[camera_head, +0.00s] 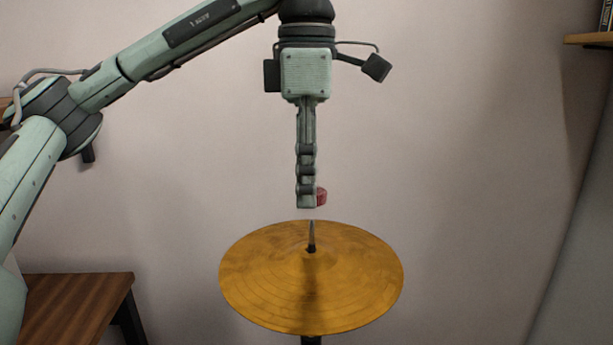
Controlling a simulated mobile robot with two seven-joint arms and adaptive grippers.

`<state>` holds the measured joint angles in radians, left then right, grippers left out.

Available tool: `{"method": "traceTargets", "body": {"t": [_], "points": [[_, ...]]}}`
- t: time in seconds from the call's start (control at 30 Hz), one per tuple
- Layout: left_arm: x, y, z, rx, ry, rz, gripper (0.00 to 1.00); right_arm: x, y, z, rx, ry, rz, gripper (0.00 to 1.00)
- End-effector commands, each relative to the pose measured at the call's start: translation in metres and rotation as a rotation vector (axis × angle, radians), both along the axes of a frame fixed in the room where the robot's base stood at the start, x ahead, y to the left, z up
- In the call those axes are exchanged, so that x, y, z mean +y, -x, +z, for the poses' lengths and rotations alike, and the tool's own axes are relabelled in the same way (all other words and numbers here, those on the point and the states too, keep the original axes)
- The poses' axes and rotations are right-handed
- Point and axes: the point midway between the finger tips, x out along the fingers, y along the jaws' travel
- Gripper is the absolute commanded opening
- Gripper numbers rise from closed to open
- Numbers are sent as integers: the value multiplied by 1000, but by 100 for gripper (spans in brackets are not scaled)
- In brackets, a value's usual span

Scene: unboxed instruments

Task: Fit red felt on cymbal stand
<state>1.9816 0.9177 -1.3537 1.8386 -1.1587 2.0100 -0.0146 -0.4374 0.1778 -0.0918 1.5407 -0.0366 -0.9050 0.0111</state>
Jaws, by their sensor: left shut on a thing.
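My left gripper (308,202) points straight down, seen edge-on, and is shut on the red felt (321,197). The felt is a small red piece that sticks out to the right of the fingertips; the rest of it is hidden behind them. Below, a golden cymbal (256,278) lies nearly flat on its stand (312,236). The stand's pointed rod rises through the cymbal's centre, with a dark sleeve at its base. The felt is above the rod tip with a small gap, and looks slightly to its right. My right gripper is not in view.
A brown wooden table (75,300) stands at the lower left. A wooden shelf (590,39) shows at the upper right edge. A plain pale wall (470,150) is behind, and the space around the cymbal is clear.

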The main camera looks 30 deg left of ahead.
Motion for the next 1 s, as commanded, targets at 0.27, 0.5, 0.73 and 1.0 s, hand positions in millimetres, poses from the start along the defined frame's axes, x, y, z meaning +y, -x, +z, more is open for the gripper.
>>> {"method": "traceTargets", "body": {"t": [0.27,0.5,0.73,1.0], "points": [[0,0,-2,0,0,0,21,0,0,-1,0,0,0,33],[0,0,-8,1,0,-1,21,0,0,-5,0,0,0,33],[0,0,-14,1,0,-1,21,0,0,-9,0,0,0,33],[0,0,-20,1,0,0,21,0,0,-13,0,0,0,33]]}}
